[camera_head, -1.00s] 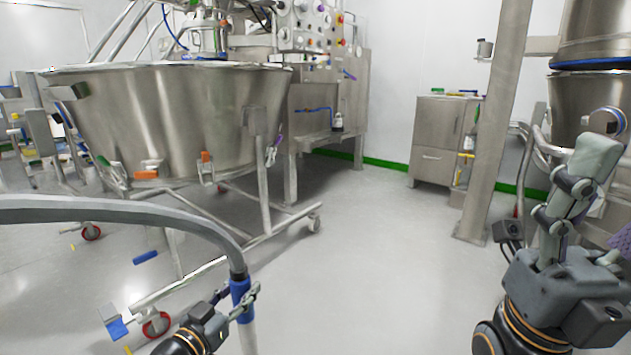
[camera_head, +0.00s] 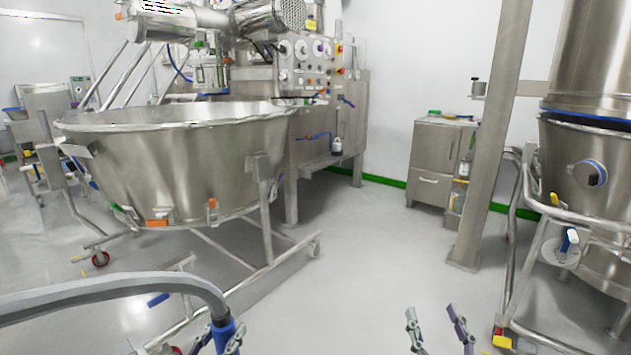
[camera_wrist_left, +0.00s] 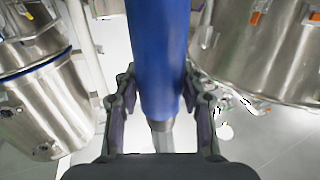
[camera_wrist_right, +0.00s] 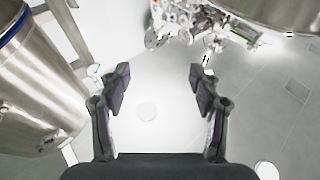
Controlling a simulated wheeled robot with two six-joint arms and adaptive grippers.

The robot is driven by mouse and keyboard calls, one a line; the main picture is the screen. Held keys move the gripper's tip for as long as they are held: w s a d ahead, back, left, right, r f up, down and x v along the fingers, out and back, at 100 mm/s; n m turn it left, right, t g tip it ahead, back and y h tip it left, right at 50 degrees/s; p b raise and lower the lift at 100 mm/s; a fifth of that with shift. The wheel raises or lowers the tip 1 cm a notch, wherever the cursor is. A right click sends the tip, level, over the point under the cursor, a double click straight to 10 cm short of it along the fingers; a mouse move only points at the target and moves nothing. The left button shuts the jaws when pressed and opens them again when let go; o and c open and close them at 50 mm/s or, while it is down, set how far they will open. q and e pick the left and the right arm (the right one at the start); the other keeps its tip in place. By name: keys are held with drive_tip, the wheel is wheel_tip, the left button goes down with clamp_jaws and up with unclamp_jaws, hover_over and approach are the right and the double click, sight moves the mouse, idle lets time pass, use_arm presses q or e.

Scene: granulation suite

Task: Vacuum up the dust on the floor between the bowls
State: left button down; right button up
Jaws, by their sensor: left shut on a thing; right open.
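The vacuum's grey hose (camera_head: 110,284) bends down at the lower left into a wand with a blue sleeve (camera_head: 222,334). My left gripper (camera_head: 218,342) is shut around this sleeve, which also shows in the left wrist view (camera_wrist_left: 158,60). The wand's lower end is hidden in the head view. My right gripper (camera_head: 437,325) is open and empty over the floor at bottom centre. A large steel bowl (camera_head: 180,165) stands at the left, and a steel vessel (camera_head: 580,165) stands at the right. No dust is clearly visible; a pale round spot (camera_wrist_right: 147,111) on the floor may be glare.
The bowl's wheeled frame (camera_head: 268,240) reaches low into the left side. A steel post (camera_head: 490,140) and the vessel's tubular frame bound the right. A small cabinet (camera_head: 437,165) stands at the back. The floor (camera_head: 360,260) between is clear.

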drive_tip(key=s+d+f+g+h+p, duration=0.15)
drive_tip(key=f+g+p, duration=0.35)
drive_tip(key=f+p, duration=0.55)
drive_tip(key=s+d+f+g+p, duration=0.25)
drive_tip(key=f+g+p, duration=0.25)
drive_tip(key=f+p, duration=0.55)
use_arm(q)
wheel_tip(320, 180, up, 27)
drive_tip(key=s+n+y+p, duration=0.1)
drive_tip(key=n+y+p, duration=0.2)
drive_tip(key=p, duration=1.4)
drive_tip(key=shift+s+f+t+y, duration=0.15)
drive_tip(key=shift+s+t+y, duration=0.25)
drive_tip(key=shift+y, duration=0.7)
use_arm(e)
drive_tip(key=s+d+f+g, duration=0.1)
drive_tip(key=s+f+g, duration=0.1)
drive_tip(key=s, duration=0.8)
drive_tip(key=s+f+g, duration=0.3)
drive_tip(key=s+g, duration=0.2)
drive_tip(key=s, duration=0.6)
drive_tip(key=s+d+f+g, duration=0.1)
drive_tip(key=s+f+g, duration=0.2)
drive_tip(key=s, duration=0.8)
drive_tip(key=shift+s+d+f+g, duration=0.15)
drive_tip(key=shift+d+g, duration=0.15)
drive_tip(key=shift+d, duration=0.05)
